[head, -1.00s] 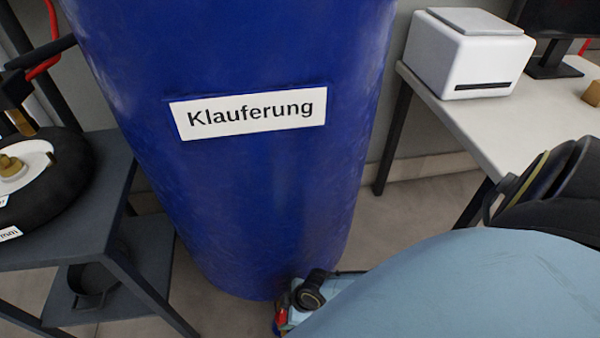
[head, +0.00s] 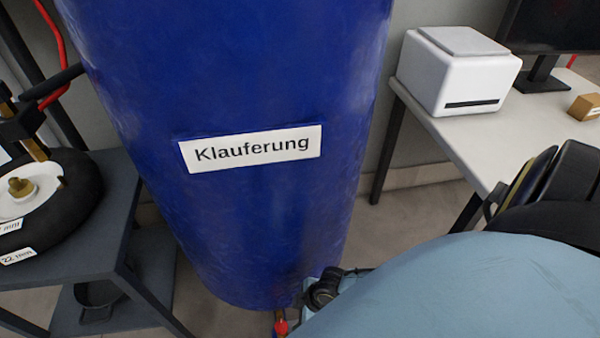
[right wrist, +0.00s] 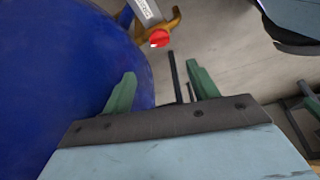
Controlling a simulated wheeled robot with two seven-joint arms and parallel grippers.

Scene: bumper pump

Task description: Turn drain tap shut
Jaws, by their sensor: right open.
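The drain tap has a red handle (right wrist: 160,38) on a brass-coloured body (right wrist: 172,22), with a grey tag beside it, at the top of the right wrist view. In the head view the red handle (head: 281,327) shows at the bottom edge, by the foot of the blue tank (head: 250,220). I cannot tell how far the tap is turned. My right gripper (right wrist: 162,80) is open and empty. Its two green fingers stand apart and short of the handle, not touching it. In the head view my light-blue right arm hides the fingers. My left gripper is not in view.
The tank, labelled "Klauferung", fills the middle. A dark shelf (head: 135,225) with a black wheel (head: 65,190) stands left. A pale table (head: 440,125) with a white box-shaped device (head: 460,75) stands right. Grey floor (right wrist: 225,50) is open beside the tap.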

